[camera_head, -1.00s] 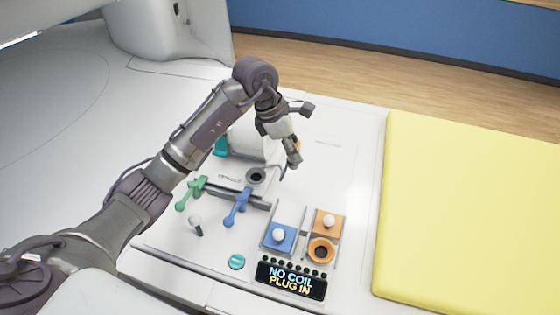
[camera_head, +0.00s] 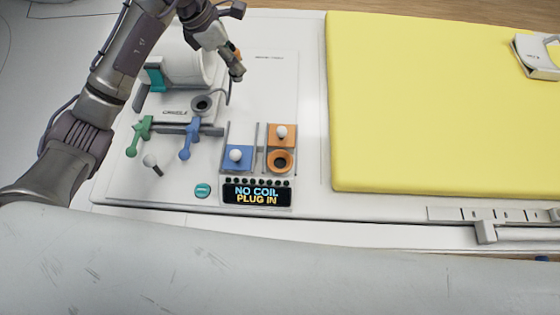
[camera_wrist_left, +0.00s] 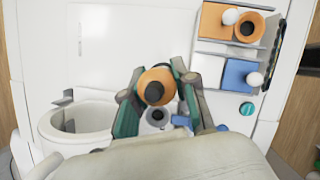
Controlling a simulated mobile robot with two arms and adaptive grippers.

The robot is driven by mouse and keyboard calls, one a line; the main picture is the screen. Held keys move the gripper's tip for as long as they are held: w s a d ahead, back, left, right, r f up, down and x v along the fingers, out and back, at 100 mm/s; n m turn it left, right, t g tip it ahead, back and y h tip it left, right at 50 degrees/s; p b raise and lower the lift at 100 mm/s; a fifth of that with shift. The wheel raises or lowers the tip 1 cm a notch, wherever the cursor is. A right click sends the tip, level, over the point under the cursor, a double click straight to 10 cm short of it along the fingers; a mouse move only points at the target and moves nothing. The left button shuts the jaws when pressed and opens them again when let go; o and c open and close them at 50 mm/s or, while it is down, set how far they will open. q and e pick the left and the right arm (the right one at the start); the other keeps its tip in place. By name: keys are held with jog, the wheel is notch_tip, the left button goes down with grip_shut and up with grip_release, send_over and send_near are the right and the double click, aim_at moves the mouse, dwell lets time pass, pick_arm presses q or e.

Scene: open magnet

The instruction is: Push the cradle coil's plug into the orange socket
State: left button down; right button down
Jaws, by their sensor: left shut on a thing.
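My left gripper (camera_head: 236,72) is shut on the cradle coil's orange plug, and the two fingers of the left gripper (camera_wrist_left: 154,105) show on either side of the plug (camera_wrist_left: 155,87) in the left wrist view. The plug is above the console, with a thin dark cable below the gripper. The orange socket (camera_head: 281,160), a ring with a dark hole, is empty and apart from the plug; the socket (camera_wrist_left: 250,27) also shows at the wrist view's upper right. The white cradle coil (camera_head: 185,68) lies beside a dark round holder (camera_head: 204,104). My right gripper is out of view.
An orange block with a white knob (camera_head: 282,133) adjoins the socket; a blue block with a white knob (camera_head: 237,157) is left of it. A display (camera_head: 257,194) reads "NO COIL PLUG IN". Green (camera_head: 140,135) and blue (camera_head: 189,138) levers stand left. A yellow pad (camera_head: 430,100) lies right.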

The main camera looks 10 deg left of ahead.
pick_arm(q)
jog(key=shift+r, duration=0.2)
jog(key=s+d, duration=1.1)
jog(key=s, duration=0.3)
jog(key=shift+s+d+b, duration=0.35)
jog(key=shift+d+b, duration=0.05)
dwell(0.4)
jog(key=shift+f, duration=0.15)
notch_tip(320, 180, down, 10)
jog(key=b, duration=1)
jog(key=shift+r, duration=0.2)
jog(key=shift+f+b, duration=1.75)
jog(key=shift+b, duration=0.45)
jog(key=c, duration=0.8)
grip_release()
